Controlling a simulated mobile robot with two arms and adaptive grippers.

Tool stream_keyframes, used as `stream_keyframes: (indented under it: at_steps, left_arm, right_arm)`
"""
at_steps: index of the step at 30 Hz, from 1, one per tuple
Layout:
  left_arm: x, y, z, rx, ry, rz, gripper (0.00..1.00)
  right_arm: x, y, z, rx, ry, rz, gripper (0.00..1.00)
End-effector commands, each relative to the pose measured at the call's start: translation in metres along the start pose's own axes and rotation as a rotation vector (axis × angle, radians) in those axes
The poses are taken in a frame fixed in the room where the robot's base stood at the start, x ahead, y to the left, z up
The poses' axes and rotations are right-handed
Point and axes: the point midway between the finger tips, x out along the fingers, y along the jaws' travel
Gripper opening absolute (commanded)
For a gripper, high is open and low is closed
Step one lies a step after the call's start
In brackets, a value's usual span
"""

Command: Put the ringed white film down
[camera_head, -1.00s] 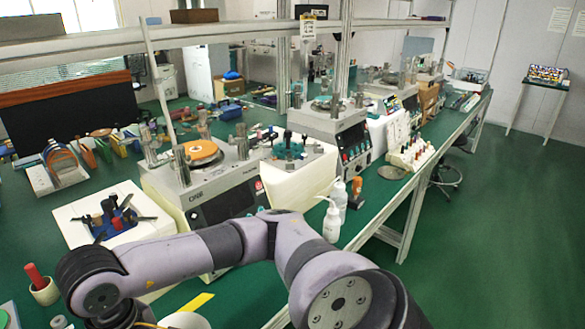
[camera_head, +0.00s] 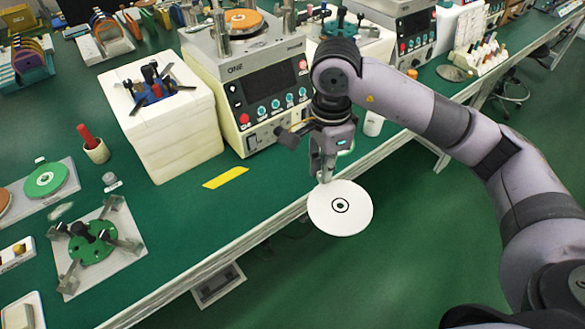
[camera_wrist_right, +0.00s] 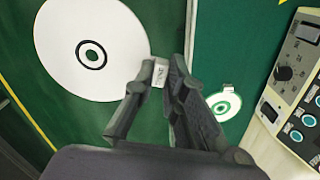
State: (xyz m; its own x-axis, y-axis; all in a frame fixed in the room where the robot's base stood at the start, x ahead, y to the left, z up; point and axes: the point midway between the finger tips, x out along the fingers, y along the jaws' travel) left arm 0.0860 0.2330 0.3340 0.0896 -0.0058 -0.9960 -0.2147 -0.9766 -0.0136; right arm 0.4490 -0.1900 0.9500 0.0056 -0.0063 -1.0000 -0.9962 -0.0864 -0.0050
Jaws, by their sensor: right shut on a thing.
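The ringed white film (camera_head: 322,213) is a flat white disc with a black ring at its centre. In the head view it hangs out past the front edge of the green table, with floor behind most of it. My left gripper is not in view.
The green table (camera_head: 190,215) has a bare strip near a yellow tape mark (camera_head: 226,177). Behind stand a lapping machine (camera_head: 262,85) and a white block (camera_head: 165,125) with a blue fixture. A red-handled cup (camera_head: 96,151), a green disc (camera_head: 46,180) and a plate fixture (camera_head: 125,235) stand left.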

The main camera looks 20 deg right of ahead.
Motion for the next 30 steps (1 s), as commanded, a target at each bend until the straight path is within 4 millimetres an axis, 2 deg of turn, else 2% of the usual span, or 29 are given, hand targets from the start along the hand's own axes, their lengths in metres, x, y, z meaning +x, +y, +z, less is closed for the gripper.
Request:
stream_keyframes:
  at_steps: [3, 21, 27, 30]
  left_arm:
    - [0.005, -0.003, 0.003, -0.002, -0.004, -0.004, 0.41]
    - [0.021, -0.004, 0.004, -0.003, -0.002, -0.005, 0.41]
    - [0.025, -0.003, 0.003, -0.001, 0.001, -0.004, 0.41]
    - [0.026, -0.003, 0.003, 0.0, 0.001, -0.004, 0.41]
  right_arm:
    - [-0.003, -0.017, -0.001, 0.354, 0.0, -0.002, 0.0]
    - [-0.03, -0.084, -0.007, 2.143, -0.001, 0.004, 0.0]
    - [-0.04, -0.099, -0.009, 2.615, 0.0, 0.009, 0.0]
    - [-0.042, -0.103, -0.01, 2.762, 0.002, 0.01, 0.0]
